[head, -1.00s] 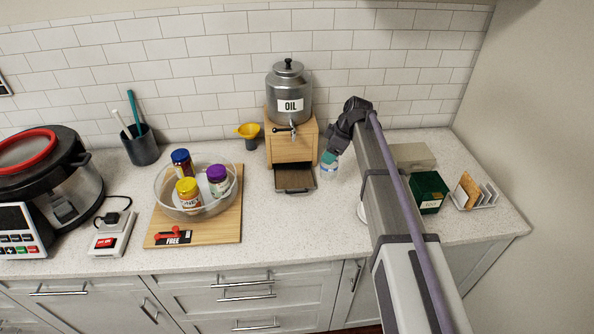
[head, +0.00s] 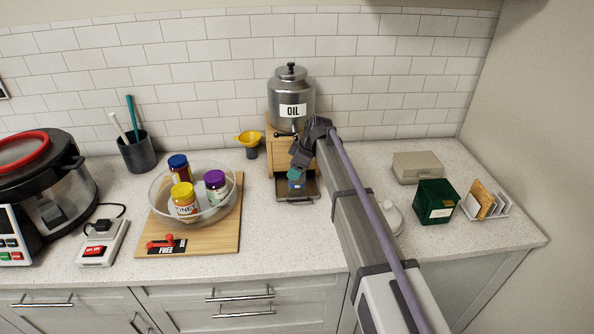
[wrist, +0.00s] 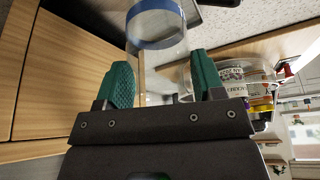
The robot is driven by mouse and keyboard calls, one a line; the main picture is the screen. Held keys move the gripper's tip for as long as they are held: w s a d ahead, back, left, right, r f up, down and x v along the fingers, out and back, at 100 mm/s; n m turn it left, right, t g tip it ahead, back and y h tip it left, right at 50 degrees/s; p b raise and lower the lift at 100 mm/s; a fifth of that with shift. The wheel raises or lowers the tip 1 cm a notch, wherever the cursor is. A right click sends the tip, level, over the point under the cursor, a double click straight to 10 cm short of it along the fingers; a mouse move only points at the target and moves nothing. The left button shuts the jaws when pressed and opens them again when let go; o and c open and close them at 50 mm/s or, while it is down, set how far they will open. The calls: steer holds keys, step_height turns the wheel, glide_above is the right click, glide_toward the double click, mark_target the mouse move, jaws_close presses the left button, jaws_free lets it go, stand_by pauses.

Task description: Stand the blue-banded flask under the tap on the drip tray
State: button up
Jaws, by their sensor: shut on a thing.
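The clear flask with a blue band (wrist: 155,28) is between the green finger pads of my gripper (wrist: 163,80) in the wrist view, and the gripper is shut on it. In the head view my gripper (head: 297,172) is in front of the wooden stand, and the flask (head: 296,184) shows just below the fingers, over the dark drip tray (head: 284,197). I cannot tell whether the flask's base touches the tray. The tap (head: 283,134) is on the front of the steel OIL urn (head: 291,90); my gripper partly hides it.
A yellow funnel (head: 249,140) stands left of the wooden stand (head: 280,160). A glass bowl of jars (head: 160,205) sits on a wooden board (head: 215,238) farther left. A green box (head: 436,203), a grey case (head: 418,168) and a toast rack (head: 497,208) stand at right.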

steer(key=shift+f, duration=0.25)
steer(key=o, duration=1.3)
steer(key=shift+r, duration=0.1)
steer(key=p+v, duration=1.1)
steer(key=v, duration=0.1)
steer(key=shift+r, duration=0.15)
steer(key=shift+s, duration=0.1)
